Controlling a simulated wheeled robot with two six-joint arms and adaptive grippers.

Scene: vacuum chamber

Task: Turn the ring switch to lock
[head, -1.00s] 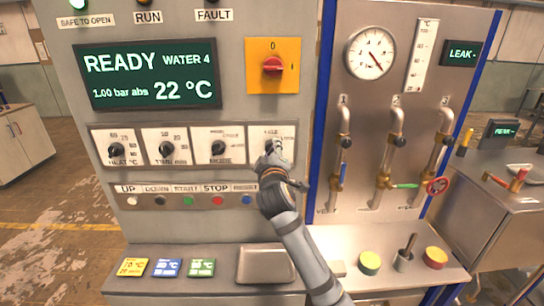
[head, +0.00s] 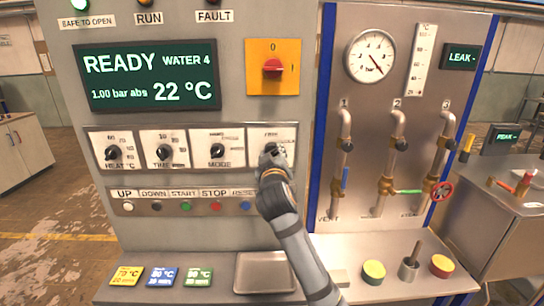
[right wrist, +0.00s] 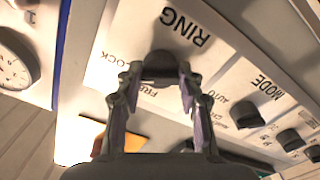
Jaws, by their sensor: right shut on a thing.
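The ring switch is a dark round knob on a white plate (head: 288,133) at the right end of the knob row. My right gripper (head: 273,153) is at this knob in the head view and largely covers it. In the right wrist view the ring switch (right wrist: 160,64) sits between the two fingertips of my right gripper (right wrist: 158,76), which are shut on it from both sides. The plate reads RING, with LOCK and FREE labels, upside down there. I cannot tell which label the knob points to. My left gripper is not in view.
The mode knob (head: 217,152) is just left of my right gripper, and the row of push buttons (head: 186,207) is below. A metal tray (head: 264,272) lies on the ledge. Pipes with valves (head: 393,146) stand on the panel to the right.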

